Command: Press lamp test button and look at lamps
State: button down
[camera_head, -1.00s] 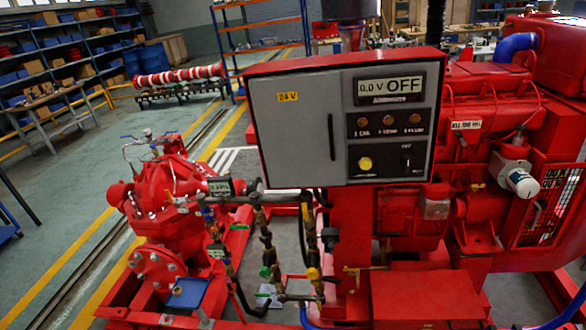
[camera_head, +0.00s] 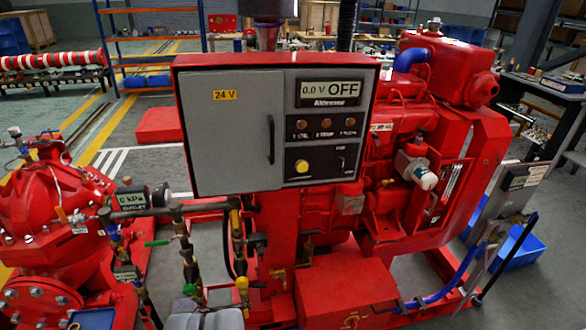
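The control panel (camera_head: 232,135) is a grey-doored box with a red frame, standing upright in the middle of the head view. Its black right section carries a display (camera_head: 331,92) reading "0.0 V OFF". Below the display is a row of three small brownish lamps: left (camera_head: 301,124), middle (camera_head: 325,123) and right (camera_head: 349,122). They look dull, with no bright glow. Under them sits a round yellow button (camera_head: 302,166), with a black selector switch (camera_head: 340,161) to its right. The small labels are too blurred to read surely. My gripper does not show in this view.
A red pump (camera_head: 45,195) with a gauge and pipework (camera_head: 185,245) with valves stand left of and below the panel. The red engine (camera_head: 415,130) is behind it at right. A grey box on a stand (camera_head: 522,177) and a blue bin (camera_head: 520,255) are further right.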

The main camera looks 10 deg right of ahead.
aim_at(302, 166)
jog(key=u, duration=0.1)
jog(key=i, duration=1)
jog(key=z, duration=0.1)
